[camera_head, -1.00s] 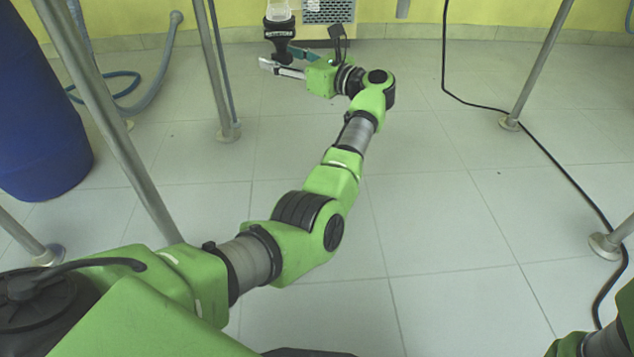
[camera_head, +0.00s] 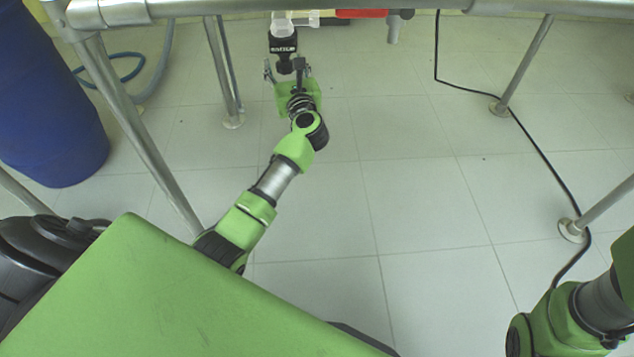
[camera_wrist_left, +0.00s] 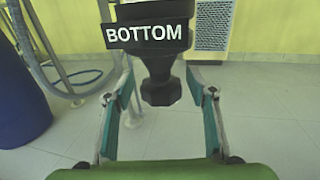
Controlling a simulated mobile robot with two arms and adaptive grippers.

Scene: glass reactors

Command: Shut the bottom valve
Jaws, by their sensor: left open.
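The bottom valve (camera_head: 283,42) is a black fitting under a clear glass outlet, below the frame's top rail in the head view. In the left wrist view its black body (camera_wrist_left: 155,60) carries a label reading "BOTTOM", and a dark knob (camera_wrist_left: 160,90) hangs beneath the label. My left gripper (camera_head: 286,70) is just below and in front of the valve. In the left wrist view the left gripper (camera_wrist_left: 161,98) is open, with one finger on each side of the knob and a visible gap to both. My right arm shows at the lower right of the head view; its gripper is out of view.
Metal frame legs (camera_head: 135,130) stand left and right, with a top rail (camera_head: 350,8) across the back. A blue barrel (camera_head: 45,110) and hose stand at left. A black cable (camera_head: 545,150) runs along the floor at right. The middle floor is clear.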

